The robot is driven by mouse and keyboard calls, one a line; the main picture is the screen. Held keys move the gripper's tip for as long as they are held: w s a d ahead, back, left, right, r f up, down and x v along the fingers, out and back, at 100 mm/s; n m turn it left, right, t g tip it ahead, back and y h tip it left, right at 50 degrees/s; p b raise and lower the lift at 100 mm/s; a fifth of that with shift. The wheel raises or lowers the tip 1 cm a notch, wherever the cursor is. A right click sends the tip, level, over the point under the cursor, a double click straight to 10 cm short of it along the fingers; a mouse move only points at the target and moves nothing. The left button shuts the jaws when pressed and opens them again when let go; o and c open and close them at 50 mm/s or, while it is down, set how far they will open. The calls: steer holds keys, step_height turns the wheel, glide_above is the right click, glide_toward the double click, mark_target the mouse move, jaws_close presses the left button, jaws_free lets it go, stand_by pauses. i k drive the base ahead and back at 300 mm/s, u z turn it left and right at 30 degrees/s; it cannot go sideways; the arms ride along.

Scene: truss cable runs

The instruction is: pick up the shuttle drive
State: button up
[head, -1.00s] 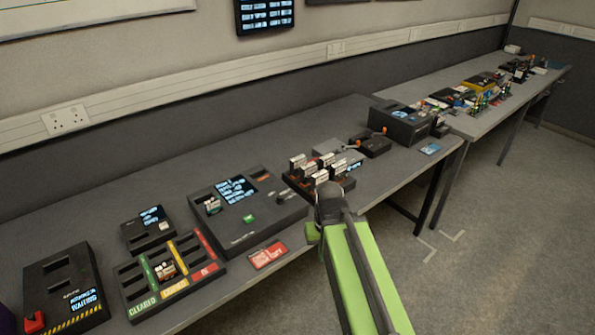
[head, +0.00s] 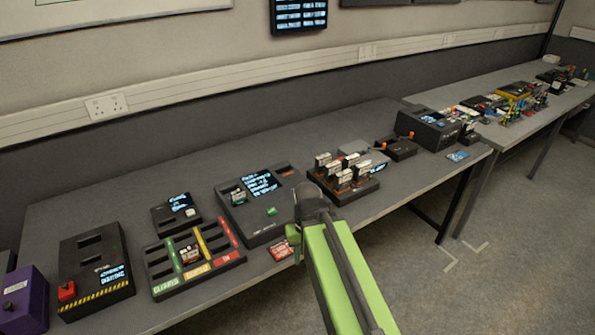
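I cannot tell by label which drive is the shuttle drive. One small drive with a pale label (head: 190,253) lies in the middle, yellow lane of the black sorting tray (head: 165,287). Another small drive (head: 238,197) sits in a slot of the dark console (head: 262,234) with a lit screen. Several upright drives with white labels (head: 345,178) stand in a rack right of the console. My green arm reaches up from the bottom, its dark joint in front of the bench edge near the console and rack. My gripper's fingers do not show.
A black box with a red button (head: 95,262) and a purple box (head: 24,300) stand at the left. A small screen unit (head: 176,214) is behind the tray. A red card (head: 281,250) lies near the front edge, beside my arm. Open floor (head: 480,290) is at right.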

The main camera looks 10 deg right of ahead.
mark_target(320, 161)
steer(key=u, duration=1.05)
steer(key=k, duration=0.15)
steer(key=u, duration=2.7)
steer(key=k, duration=2.15)
steer(key=z, duration=1.45)
steer(key=i, duration=1.05)
steer(key=u, duration=0.05)
